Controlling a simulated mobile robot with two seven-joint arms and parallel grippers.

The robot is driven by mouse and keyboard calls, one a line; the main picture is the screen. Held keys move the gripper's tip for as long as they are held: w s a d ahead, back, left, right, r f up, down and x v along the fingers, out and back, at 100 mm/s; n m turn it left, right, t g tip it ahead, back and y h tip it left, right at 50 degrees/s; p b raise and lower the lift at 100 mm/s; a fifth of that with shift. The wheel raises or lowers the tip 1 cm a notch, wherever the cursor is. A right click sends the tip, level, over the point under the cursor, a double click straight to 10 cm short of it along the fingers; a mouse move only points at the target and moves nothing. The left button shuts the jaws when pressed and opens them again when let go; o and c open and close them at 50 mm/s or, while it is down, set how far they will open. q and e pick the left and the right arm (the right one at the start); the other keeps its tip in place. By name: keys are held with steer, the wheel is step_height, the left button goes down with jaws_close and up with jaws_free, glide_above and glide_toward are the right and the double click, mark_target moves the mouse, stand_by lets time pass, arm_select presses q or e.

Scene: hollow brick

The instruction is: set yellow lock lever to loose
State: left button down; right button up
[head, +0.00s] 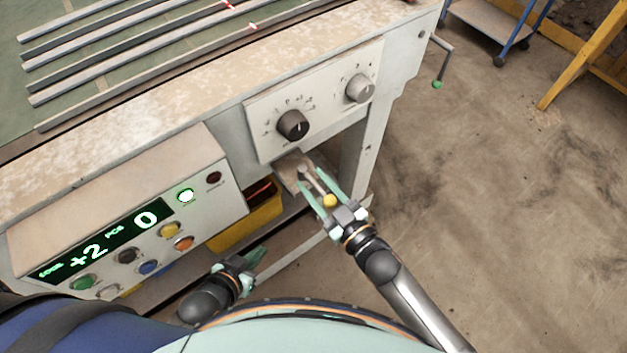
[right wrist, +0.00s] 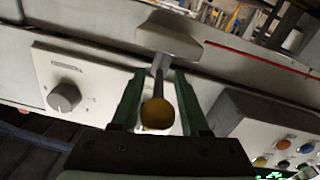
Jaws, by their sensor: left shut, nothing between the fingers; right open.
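The lock lever is a thin metal rod with a yellow ball knob (head: 330,201), on a bracket (head: 296,172) under the dial panel of the machine. In the right wrist view the yellow knob (right wrist: 157,114) sits between my fingers, with the rod running to a grey block (right wrist: 170,36). My right gripper (head: 323,181) is open, its green fingers on either side of the lever; a gap shows on each side of the rod in the wrist view. My left gripper (head: 254,256) is shut and empty, low in front of the machine, away from the lever.
The dial panel (head: 337,82) has a black knob (head: 292,125) and a grey knob (head: 360,88) just above the lever. A control box (head: 128,218) with lit display and several buttons is at left. A yellow bin (head: 250,222) sits below.

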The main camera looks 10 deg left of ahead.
steer(key=v, duration=1.2)
steer(key=s+d+f+m+g+h+p, duration=0.1)
steer(key=s+d+f+m+h, duration=0.1)
steer(key=d+f+m+h, duration=0.2)
steer(key=s+d+f+m+g+h+p, duration=0.2)
steer(key=d+f+m+h, duration=0.3)
steer(key=d, duration=0.5)
steer(key=shift+s+d+g+h, duration=0.15)
steer(key=shift+g+h, duration=0.15)
steer(key=shift+h, duration=0.5)
